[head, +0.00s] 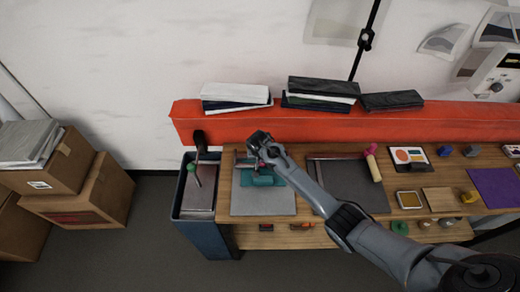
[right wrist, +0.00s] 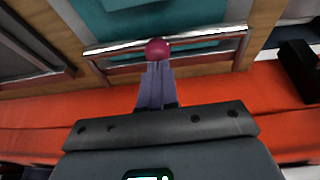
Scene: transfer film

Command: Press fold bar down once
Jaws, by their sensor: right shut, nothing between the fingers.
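The fold bar (right wrist: 208,38) is a silver metal bar with a magenta ball knob (right wrist: 157,50) at its middle, seen in the right wrist view. It lies across a teal base (right wrist: 160,18), which also shows in the head view (head: 262,180) on a grey mat. My right gripper (right wrist: 156,66) is shut and empty, with its fingertips right at the knob. I cannot tell whether they touch it. In the head view my right gripper (head: 258,142) is over the back of the teal base and hides much of the bar. My left gripper is in neither view.
An orange beam (head: 350,123) with dark and white stacks runs behind the wooden bench. A dark blue bin (head: 208,238) stands at the bench's left end. A dark pad (head: 345,185) and a pink-headed roller (head: 373,162) lie to the right. Cardboard boxes (head: 85,195) stand at far left.

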